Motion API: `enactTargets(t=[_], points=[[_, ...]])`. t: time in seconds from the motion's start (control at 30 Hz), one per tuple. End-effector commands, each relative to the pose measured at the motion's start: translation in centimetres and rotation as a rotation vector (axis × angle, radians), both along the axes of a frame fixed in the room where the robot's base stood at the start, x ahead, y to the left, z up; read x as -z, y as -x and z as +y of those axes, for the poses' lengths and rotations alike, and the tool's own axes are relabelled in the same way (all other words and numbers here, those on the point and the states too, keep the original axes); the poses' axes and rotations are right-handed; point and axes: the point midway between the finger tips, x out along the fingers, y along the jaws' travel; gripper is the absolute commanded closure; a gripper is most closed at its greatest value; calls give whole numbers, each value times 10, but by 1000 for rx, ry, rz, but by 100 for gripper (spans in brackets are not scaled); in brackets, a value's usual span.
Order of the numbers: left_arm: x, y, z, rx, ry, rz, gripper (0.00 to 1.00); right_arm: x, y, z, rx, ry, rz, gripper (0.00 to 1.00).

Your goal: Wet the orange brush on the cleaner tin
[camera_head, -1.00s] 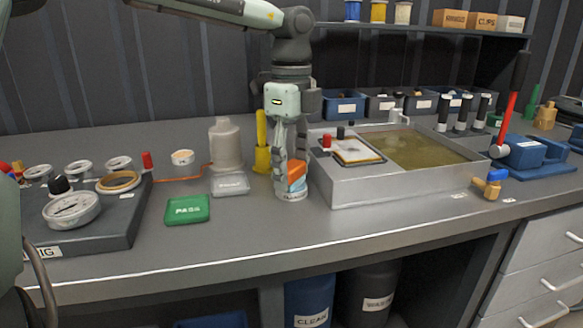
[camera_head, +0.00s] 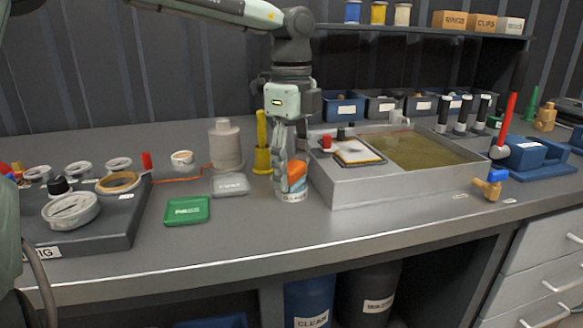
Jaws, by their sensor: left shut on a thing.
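My left gripper (camera_head: 286,170) points straight down and is shut on the orange brush (camera_head: 297,172). The brush is low, at the top of the cleaner tin (camera_head: 293,194), a small pale round tin on the bench just left of the metal basin. The gripper fingers hide part of the brush and part of the tin. I cannot tell whether the bristles touch what is in the tin. My right gripper is not in view.
The metal basin (camera_head: 345,191) with murky liquid stands close on the right. A green tray (camera_head: 187,210), a grey tray (camera_head: 230,184), a pale bottle (camera_head: 226,145) and a yellow stand (camera_head: 262,150) are on the left. The bench front is clear.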

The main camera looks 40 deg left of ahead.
Motion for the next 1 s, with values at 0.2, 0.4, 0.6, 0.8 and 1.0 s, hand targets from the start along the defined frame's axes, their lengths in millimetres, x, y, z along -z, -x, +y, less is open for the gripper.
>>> enactTargets(t=[0.2,0.4,0.6,0.8,1.0], points=[[-10,1,0,0,-2,3,73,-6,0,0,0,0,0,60],[-27,0,0,0,0,1,73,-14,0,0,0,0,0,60],[-43,0,0,0,-1,1,73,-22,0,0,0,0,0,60],[-59,0,0,-1,-1,0,73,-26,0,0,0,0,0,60],[-69,0,0,0,-1,1,73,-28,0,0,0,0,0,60]])
